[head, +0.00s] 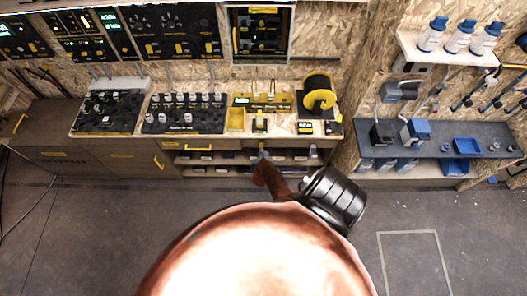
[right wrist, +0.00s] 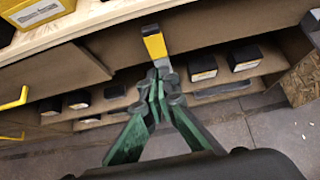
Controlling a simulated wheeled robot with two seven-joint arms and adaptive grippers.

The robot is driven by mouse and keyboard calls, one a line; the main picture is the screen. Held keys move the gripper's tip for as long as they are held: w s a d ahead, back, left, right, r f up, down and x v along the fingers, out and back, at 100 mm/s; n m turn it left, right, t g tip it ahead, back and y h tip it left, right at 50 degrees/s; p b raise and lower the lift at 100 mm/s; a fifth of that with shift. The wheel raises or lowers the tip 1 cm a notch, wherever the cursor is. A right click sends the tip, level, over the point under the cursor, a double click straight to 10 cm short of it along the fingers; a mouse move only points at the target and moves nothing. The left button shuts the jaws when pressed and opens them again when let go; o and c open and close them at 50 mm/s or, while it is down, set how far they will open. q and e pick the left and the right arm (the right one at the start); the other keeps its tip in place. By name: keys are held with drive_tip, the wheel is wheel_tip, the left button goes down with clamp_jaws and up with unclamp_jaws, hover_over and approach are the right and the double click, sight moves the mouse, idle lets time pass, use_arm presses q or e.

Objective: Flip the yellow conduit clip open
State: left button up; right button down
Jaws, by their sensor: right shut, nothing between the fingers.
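The yellow conduit clip (right wrist: 155,45) shows in the right wrist view as a yellow piece with grey ends, in front of the open shelf below the bench edge. My right gripper (right wrist: 160,80) is shut and empty, with its fingertips just below the clip's lower end. I cannot tell whether they touch it. My left gripper is out of view.
The bench (head: 165,143) carries switch panels and a yellow cable spool (head: 319,98). Black boxes (right wrist: 202,67) stand on the shelf under it. A side bench (head: 400,150) with blue trays is at the right. The floor in front is clear.

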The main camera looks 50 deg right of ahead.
wheel_tip(320, 180, up, 10)
drive_tip(key=s+a+p, duration=0.1)
drive_tip(key=p, duration=0.6)
drive_tip(key=shift+s+a, duration=0.2)
drive_tip(key=shift+a, duration=0.15)
